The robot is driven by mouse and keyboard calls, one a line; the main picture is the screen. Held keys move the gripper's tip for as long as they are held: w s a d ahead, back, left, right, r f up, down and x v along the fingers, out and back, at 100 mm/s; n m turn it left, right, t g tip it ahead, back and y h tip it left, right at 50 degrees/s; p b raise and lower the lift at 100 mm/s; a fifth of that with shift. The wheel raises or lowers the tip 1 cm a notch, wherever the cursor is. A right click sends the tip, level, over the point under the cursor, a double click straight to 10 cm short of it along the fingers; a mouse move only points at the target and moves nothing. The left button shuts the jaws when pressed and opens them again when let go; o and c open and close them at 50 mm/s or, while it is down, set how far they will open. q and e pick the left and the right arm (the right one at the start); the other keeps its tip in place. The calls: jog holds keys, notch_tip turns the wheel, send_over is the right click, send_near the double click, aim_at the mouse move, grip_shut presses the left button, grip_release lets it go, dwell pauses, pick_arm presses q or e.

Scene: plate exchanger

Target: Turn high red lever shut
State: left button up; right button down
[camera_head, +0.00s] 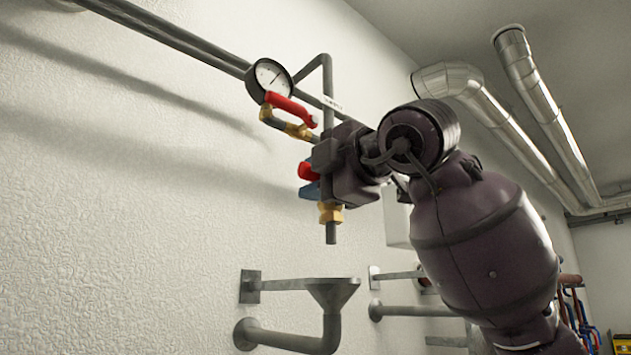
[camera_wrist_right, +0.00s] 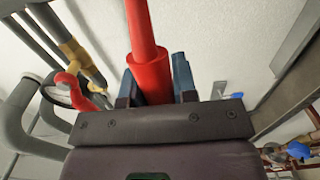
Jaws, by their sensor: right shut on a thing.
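Two red levers show in the head view. The upper red lever (camera_head: 290,108) sits on a brass valve beside the round gauge and slants down to the right. The lower red lever (camera_head: 309,172) is mostly hidden by my right gripper (camera_head: 312,182), with only a short red end showing. In the right wrist view, my right gripper (camera_wrist_right: 158,85) has its blue fingers on both sides of a red lever handle (camera_wrist_right: 150,72), shut on it. Another red handle (camera_wrist_right: 72,90) shows apart at the left. My left gripper is not in view.
A round gauge (camera_head: 270,78) hangs by the grey pipes (camera_head: 180,40) along the white wall. A brass fitting (camera_head: 330,212) sits just below my right gripper. A grey funnel (camera_head: 333,290) stands lower down. Silver ducts (camera_head: 540,90) run at upper right.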

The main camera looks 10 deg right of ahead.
jog(key=shift+r, duration=0.1)
dwell(0.3)
jog(key=c, duration=0.9)
grip_release()
jog(key=shift+s+d, duration=0.2)
jog(key=shift+s, duration=0.05)
jog(key=v, duration=1)
jog(key=shift+b, duration=0.45)
jog(key=shift+s+d, duration=0.1)
jog(key=shift+s, duration=0.05)
